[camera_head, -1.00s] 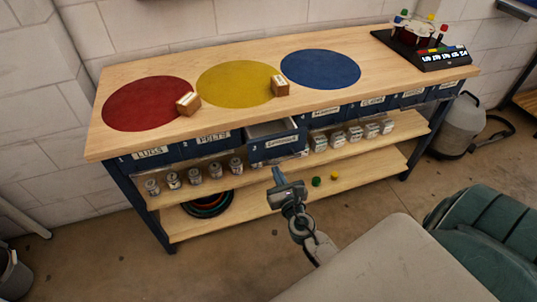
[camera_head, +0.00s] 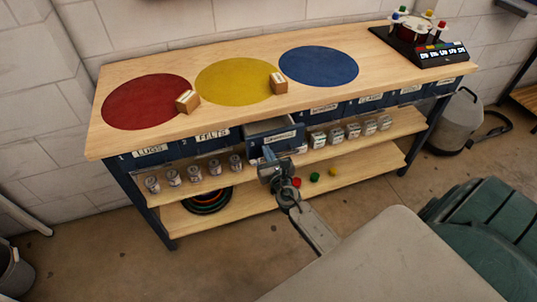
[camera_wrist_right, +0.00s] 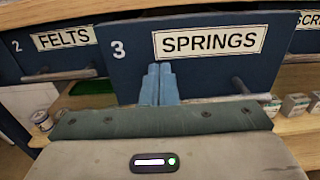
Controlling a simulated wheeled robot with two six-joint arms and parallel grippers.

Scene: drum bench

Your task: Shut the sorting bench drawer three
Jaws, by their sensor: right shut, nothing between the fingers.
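Drawer three (camera_head: 284,138) of the sorting bench stands partly open, with its front out past its neighbours and a strip of its inside showing. In the right wrist view its dark blue front (camera_wrist_right: 205,72) carries a "3" and a "SPRINGS" label. My right gripper (camera_head: 268,153) is shut and empty, at the front of this drawer. In the wrist view its blue fingertips (camera_wrist_right: 160,82) stand together against or just before the front, below and left of the label; contact is hard to tell. The handle (camera_wrist_right: 240,90) is partly hidden behind my gripper. My left gripper is out of view.
The FELTS drawer (camera_head: 212,142) beside it looks shut. Small jars (camera_head: 214,168) and boxes (camera_head: 352,130) stand on the shelf below. Two wooden blocks lie on the benchtop. Coloured balls lie on the lower shelf near my right arm.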

